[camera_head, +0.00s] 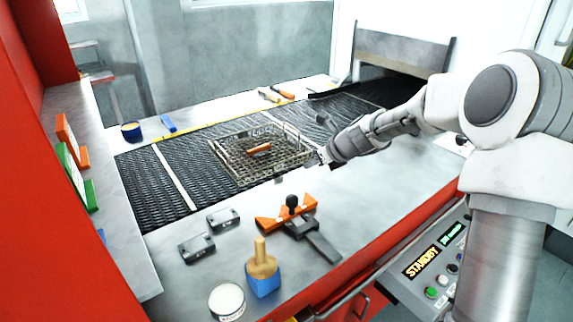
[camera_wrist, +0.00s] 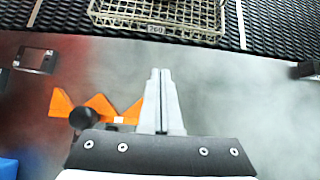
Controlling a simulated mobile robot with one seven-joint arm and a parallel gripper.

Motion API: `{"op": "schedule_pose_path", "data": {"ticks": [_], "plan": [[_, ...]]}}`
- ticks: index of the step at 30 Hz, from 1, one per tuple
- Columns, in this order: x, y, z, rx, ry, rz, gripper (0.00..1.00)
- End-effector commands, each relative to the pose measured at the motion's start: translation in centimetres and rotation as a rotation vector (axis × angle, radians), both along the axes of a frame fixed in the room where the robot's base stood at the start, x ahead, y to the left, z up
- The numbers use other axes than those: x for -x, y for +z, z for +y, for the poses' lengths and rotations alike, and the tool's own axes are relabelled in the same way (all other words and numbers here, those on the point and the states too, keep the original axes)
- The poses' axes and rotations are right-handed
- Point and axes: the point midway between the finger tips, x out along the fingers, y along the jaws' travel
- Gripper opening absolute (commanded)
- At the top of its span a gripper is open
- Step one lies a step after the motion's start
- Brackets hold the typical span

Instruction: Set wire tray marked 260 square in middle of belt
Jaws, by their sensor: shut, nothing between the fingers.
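The wire tray (camera_head: 240,177) is a shallow mesh basket lying on the dark mesh belt (camera_head: 140,192), with an orange-brown piece (camera_head: 258,149) inside. In the wrist view the tray's near side (camera_wrist: 150,28) shows at the top, with a small tag (camera_wrist: 155,29) whose number is blurred and may read 260. I cannot tell whether the tray is exactly square to the belt. My gripper (camera_head: 326,156) is right of the tray, over the near metal ledge. Its fingers (camera_wrist: 161,72) are together and empty, pointing toward the belt, apart from the tray.
A metal hood (camera_head: 402,52) covers the belt's far end. The belt left of the tray is clear.

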Motion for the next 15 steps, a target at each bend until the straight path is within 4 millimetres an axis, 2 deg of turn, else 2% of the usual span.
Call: {"op": "schedule_pose_path", "data": {"ticks": [7, 15], "plan": [[-1.3, -1.6, 0.8, -0.018, -0.015, 0.007, 0.0], [-4.1, -5.0, 2.7, -0.017, -0.013, 0.008, 0.0]]}}
